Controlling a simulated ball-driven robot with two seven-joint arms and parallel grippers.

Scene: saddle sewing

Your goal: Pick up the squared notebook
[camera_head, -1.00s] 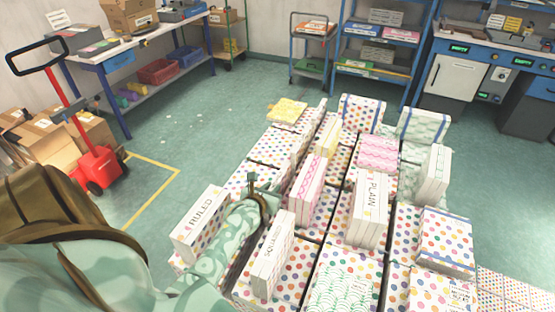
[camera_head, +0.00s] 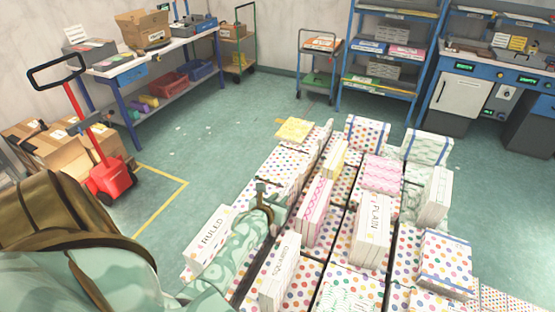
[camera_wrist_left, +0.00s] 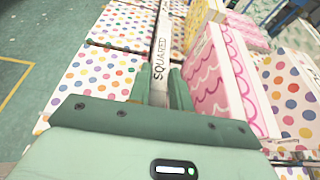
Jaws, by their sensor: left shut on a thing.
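My left gripper (camera_head: 265,192) is over the left part of the spotted boxes, between the block marked RULED and a pink wavy-patterned notebook. In the left wrist view its two green fingers (camera_wrist_left: 160,90) are shut on the squared notebook (camera_wrist_left: 160,58), whose pale narrow spine reads SQUARED. The spine points away from the wrist, with the pink wavy notebook (camera_wrist_left: 222,75) close on its right. In the head view my gripper and sleeve make the held notebook hard to make out. My right gripper is not in view.
White blocks marked RULED (camera_head: 208,238), SQUARED (camera_head: 280,272) and PLAIN (camera_head: 370,235) stand on the spotted boxes. A yellow notebook (camera_head: 294,130) lies at the far end. A red pallet truck (camera_head: 110,178) stands left.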

